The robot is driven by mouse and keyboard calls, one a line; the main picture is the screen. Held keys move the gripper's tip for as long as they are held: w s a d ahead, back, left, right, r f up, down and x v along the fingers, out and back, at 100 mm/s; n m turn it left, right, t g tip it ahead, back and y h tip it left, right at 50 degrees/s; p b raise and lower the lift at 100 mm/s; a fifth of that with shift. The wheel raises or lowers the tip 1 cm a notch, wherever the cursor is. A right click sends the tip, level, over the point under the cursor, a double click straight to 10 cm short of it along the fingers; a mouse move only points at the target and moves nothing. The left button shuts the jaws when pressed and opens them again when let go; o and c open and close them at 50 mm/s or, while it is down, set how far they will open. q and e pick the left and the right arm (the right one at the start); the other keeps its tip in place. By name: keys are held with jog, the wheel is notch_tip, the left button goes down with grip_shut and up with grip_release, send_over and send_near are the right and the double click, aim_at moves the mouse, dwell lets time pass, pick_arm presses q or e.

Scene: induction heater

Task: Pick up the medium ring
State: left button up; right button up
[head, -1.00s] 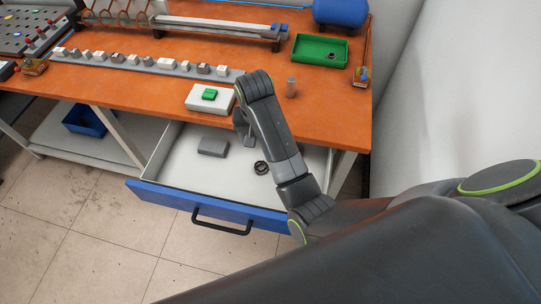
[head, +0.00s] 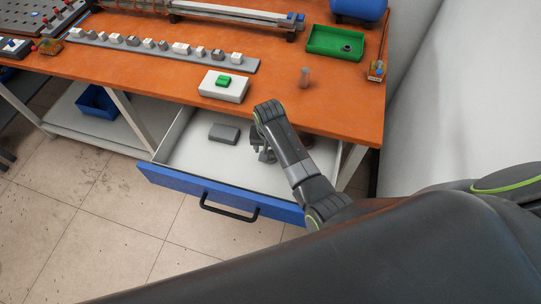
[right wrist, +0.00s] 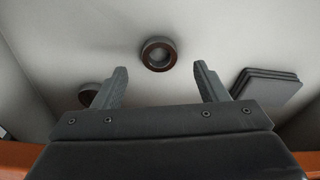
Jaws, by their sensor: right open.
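A dark ring with a brownish inner wall (right wrist: 158,54) lies flat on the pale drawer floor, just ahead of the gap between my right fingers in the right wrist view. My right gripper (right wrist: 160,72) is open and empty, its fingers either side of the ring's line and apart from it. A second round dark piece (right wrist: 88,95) is partly hidden by the left-hand finger. In the head view my right gripper (head: 262,152) is inside the open drawer, and my arm hides much of the area around it. I cannot tell the rings' sizes for certain. My left gripper is out of view.
The blue-fronted drawer (head: 240,198) is pulled out under the orange table (head: 150,72). A grey flat block (head: 224,134) lies in it, left of my gripper. On the table are a white box with a green top (head: 223,86), a small cylinder (head: 304,77) and a green tray (head: 320,42).

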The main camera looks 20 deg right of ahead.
aim_at(271, 158)
notch_tip(271, 158, down, 2)
jog(key=shift+f, duration=0.25)
jog(key=shift+w+f, duration=0.1)
jog(key=shift+f, duration=0.5)
